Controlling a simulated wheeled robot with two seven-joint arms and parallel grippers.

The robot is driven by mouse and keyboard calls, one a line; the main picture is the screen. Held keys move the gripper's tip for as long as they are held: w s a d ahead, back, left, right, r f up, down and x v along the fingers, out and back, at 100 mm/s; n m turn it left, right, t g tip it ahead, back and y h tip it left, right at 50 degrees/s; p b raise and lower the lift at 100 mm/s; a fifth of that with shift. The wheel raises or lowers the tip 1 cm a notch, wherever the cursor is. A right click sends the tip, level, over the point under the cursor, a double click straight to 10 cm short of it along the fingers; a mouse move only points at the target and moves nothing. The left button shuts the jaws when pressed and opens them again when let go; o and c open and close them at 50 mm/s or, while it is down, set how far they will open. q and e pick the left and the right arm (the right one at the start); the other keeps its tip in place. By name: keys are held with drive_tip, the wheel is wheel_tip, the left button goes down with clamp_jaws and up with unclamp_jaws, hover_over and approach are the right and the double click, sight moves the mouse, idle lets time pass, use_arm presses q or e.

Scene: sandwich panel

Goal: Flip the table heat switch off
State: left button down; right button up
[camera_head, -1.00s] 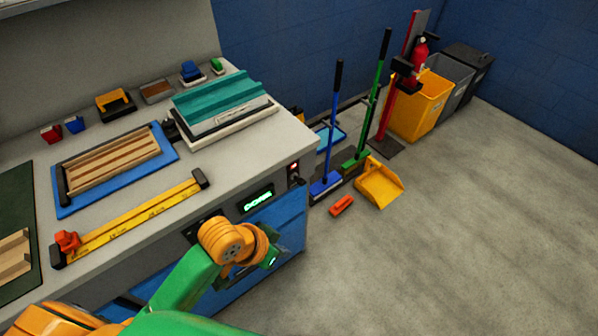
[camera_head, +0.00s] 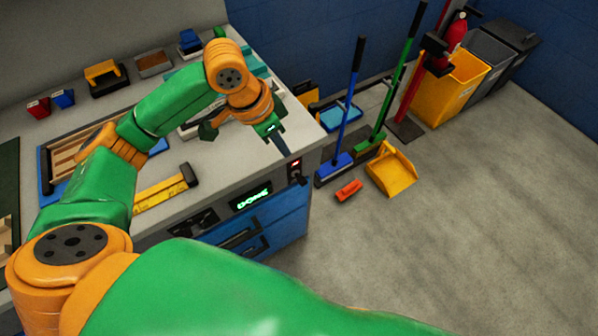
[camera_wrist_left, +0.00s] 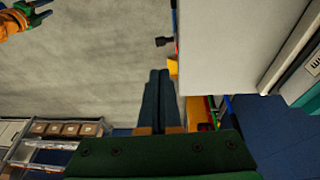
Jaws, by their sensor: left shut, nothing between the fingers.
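The heat switch (camera_head: 296,170) is a small dark panel with a red light and a black lever, on the bench front near its right corner. My left gripper (camera_head: 284,151) is shut and empty, pointing down just above and left of the switch in the head view. Its closed dark fingers (camera_wrist_left: 159,75) show in the left wrist view. There a black knob (camera_wrist_left: 163,41), probably the switch lever, sticks out from the bench side, apart from the fingertips. Contact cannot be seen. An orange and green part of my right arm, with its gripper (camera_wrist_left: 38,12), shows at the top left corner.
A green-lit display (camera_head: 252,196) sits left of the switch on the bench front. Brooms and a yellow dustpan (camera_head: 391,172) stand right of the bench. Open floor lies beyond.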

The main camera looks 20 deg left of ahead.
use_arm(q)
approach(303, 182)
drive_tip(key=x, duration=0.6)
drive_tip(key=shift+w+f, duration=0.3)
drive_tip(key=shift+w, duration=0.15)
use_arm(e)
drive_tip(key=shift+w+f, duration=0.3)
drive_tip(key=shift+w, duration=0.5)
use_arm(q)
drive_tip(key=shift+s+r, duration=0.1)
drive_tip(key=d+p, duration=0.1)
drive_tip(key=p, duration=0.2)
drive_tip(key=shift+s+p, duration=0.3)
drive_tip(key=shift+s+d+f, duration=0.1)
drive_tip(key=shift+f, duration=0.7)
drive_tip(key=shift+r+p, duration=0.8)
drive_tip(key=shift+p, duration=0.1)
use_arm(e)
drive_tip(key=shift+r, duration=2.95)
